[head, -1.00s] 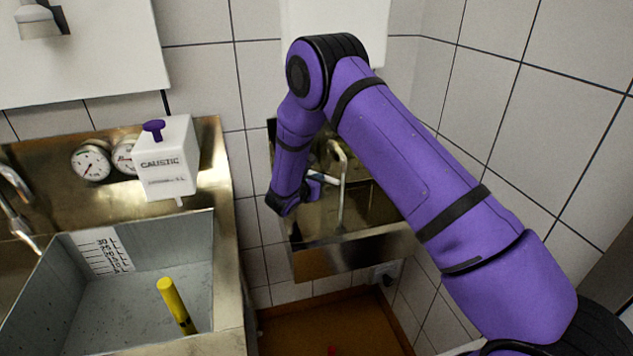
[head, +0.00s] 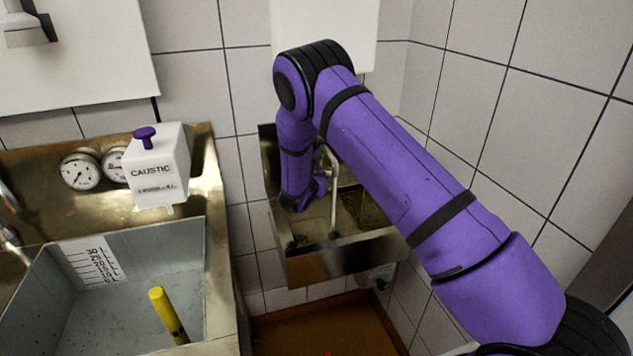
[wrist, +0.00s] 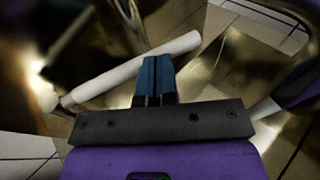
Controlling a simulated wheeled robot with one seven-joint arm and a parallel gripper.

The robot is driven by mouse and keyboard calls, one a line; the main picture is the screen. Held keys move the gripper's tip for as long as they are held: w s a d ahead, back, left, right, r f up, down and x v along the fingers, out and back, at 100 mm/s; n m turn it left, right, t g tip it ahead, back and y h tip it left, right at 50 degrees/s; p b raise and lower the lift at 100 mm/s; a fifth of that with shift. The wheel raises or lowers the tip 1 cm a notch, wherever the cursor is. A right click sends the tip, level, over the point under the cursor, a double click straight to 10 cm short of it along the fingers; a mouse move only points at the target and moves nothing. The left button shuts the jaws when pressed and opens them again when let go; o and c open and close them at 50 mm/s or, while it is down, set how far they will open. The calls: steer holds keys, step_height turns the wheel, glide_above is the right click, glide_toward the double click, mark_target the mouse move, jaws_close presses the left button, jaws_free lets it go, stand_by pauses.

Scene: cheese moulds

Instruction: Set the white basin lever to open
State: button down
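The white lever (wrist: 130,70) is a pale rod lying diagonally across the wrist view, from lower left to upper right. My gripper (wrist: 156,62) has its two blue fingers side by side with only a thin line between them, shut. The fingertips overlap the rod in this view; I cannot tell whether they touch it. In the head view my gripper (head: 318,186) is low over the small steel basin (head: 345,246), left of its upright spout (head: 334,190). The lever is not clearly visible there, probably hidden by my gripper and arm.
A larger sink (head: 215,290) stands at the left, with a yellow stick (head: 168,315) in it. A white caustic box (head: 158,172) with a purple knob and two gauges (head: 80,171) are above it. Tiled wall is close behind and right of the basin.

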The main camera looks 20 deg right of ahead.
steer(key=shift+x, duration=0.9)
steer(key=shift+w+r, duration=0.15)
steer(key=shift+w, duration=0.05)
steer(key=shift+s+a, duration=0.1)
steer(key=shift+a, duration=0.05)
steer(key=v, duration=1)
steer(key=s+d+r+m+g, duration=0.35)
steer(key=s+r+m, duration=0.2)
steer(key=r, duration=0.25)
steer(key=s+d+r+m+g, duration=0.3)
steer(key=s+d+r+m, duration=0.2)
steer(key=s+r, duration=0.25)
steer(key=s+d+r+m+g, duration=0.3)
steer(key=s+d+r+m, duration=0.15)
steer(key=r, duration=0.45)
steer(key=s+a+r+m+t+y, duration=0.1)
steer(key=s+r+m+y, duration=0.2)
steer(key=s, duration=0.6)
steer(key=s+a+r+m+t+y, duration=0.1)
steer(key=s+a+r+m+y, duration=0.1)
steer(key=s, duration=0.8)
steer(key=s+a+r+m+t+y, duration=0.1)
steer(key=s+a+r+m+y, duration=0.1)
steer(key=s+r+m+y, duration=0.2)
steer(key=s+m+y, duration=0.1)
steer(key=s+m, duration=0.2)
steer(key=s, duration=0.3)
steer(key=shift+r+m, duration=0.25)
steer(key=shift+m, duration=0.15)
